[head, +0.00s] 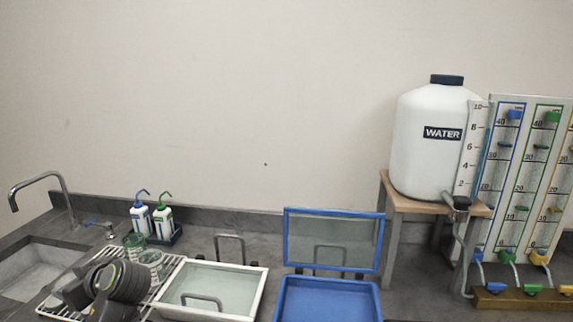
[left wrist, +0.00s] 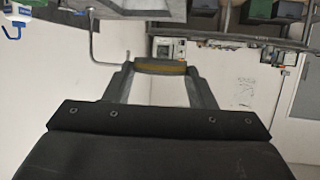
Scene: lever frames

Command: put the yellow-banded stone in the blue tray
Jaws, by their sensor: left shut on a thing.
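The yellow-banded stone (left wrist: 160,67) is held between the two fingertips of my left gripper (left wrist: 160,72) in the left wrist view. Its yellow band shows, with grey edges; the fingers hide its ends. In the head view, dark parts of my left arm stand over the drying rack at the lower left; the fingertips and stone cannot be made out there. The blue tray (head: 328,300) is at the bottom centre of the head view, cut off by the lower edge. Its blue-framed clear lid (head: 333,240) stands raised behind it. My right gripper is not in view.
Left of the blue tray is a white-framed box (head: 212,287) with a clear lid and handle. A sink (head: 35,270), drying rack (head: 50,305) and two wash bottles (head: 152,222) are further left. A water tank (head: 428,140) on a wooden stand (head: 400,195) and gauge tubes are at right.

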